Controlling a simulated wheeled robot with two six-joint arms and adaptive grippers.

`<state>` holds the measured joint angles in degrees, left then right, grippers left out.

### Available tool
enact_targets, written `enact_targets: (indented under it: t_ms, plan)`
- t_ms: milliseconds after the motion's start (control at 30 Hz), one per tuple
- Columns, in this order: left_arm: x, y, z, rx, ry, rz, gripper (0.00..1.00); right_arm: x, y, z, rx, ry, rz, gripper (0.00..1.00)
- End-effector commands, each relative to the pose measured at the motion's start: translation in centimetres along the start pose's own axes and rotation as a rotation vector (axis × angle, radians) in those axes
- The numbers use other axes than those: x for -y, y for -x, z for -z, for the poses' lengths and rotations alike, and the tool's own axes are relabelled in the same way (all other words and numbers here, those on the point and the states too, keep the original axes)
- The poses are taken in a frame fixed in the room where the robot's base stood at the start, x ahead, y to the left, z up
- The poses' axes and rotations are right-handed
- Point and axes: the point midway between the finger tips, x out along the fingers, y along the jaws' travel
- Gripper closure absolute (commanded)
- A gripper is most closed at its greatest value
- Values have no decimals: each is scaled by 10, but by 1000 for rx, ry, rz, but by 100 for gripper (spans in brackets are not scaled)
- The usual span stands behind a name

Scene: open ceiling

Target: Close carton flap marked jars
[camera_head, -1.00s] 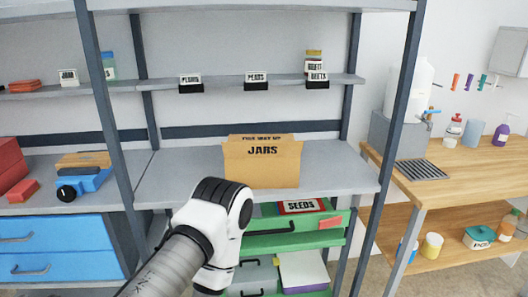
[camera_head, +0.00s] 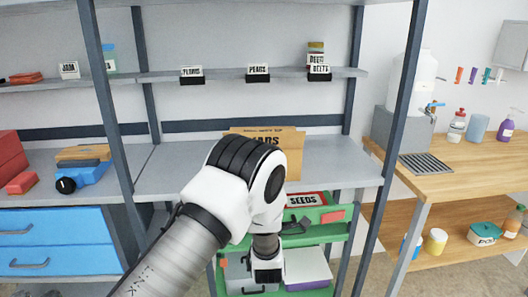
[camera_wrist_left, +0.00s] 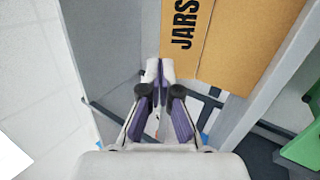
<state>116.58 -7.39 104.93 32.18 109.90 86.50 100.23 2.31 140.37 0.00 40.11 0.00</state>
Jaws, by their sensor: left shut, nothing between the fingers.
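The brown carton (camera_head: 292,165) sits on the middle shelf, partly hidden behind my left arm. My left gripper (camera_wrist_left: 158,66) is shut and empty. Its fingertips appear close to the end of the JARS panel; I cannot tell whether they touch. The fingers are not clearly visible in the head view. My right gripper is not in view.
The grey shelf (camera_head: 335,165) is clear to the carton's right. A dark post (camera_head: 398,110) stands beyond it. Below is a green drawer (camera_head: 325,222) with a SEEDS box (camera_head: 303,200). Labelled holders, including PEARS (camera_head: 258,70), line the upper shelf.

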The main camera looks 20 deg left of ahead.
Motion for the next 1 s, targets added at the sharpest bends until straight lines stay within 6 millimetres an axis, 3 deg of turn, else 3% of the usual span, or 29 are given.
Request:
enact_targets:
  t_ms: [600, 800, 1000]
  plan:
    - [-1, -119, 1, 0, -3, 5, 100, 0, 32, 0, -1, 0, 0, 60]
    - [1, -135, 1, 2, -4, 5, 100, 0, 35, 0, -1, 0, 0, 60]
    - [2, -135, 1, 2, -4, 7, 100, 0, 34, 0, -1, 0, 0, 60]
